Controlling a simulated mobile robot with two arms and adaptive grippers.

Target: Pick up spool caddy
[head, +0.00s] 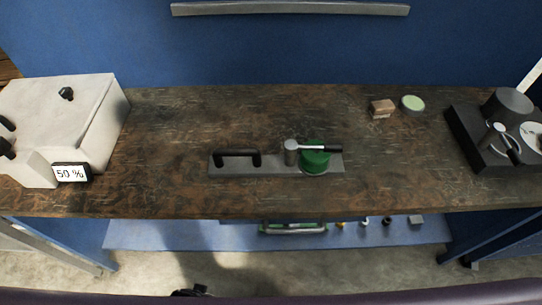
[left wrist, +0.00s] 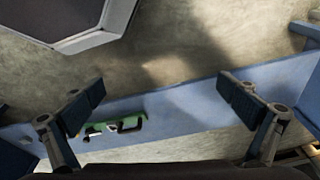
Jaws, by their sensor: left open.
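The spool caddy (head: 228,170) appears to be the long grey base lying on the worktop in the head view. It has a black bar handle at its left end, and a green spool and a metal post with a dark-tipped lever at its right end. No gripper touches it. My left gripper (left wrist: 163,90) is open and empty in the left wrist view, its fingers wide apart above the floor and the blue lower shelf. My right gripper is not in view.
A white box (head: 57,108) with a "50 %" display stands left. A wooden block (head: 381,107), a pale green disc (head: 413,102) and a black device (head: 476,149) are at right. A green-edged item (head: 293,229) lies on the lower shelf (head: 160,237). Worktop around the caddy is clear.

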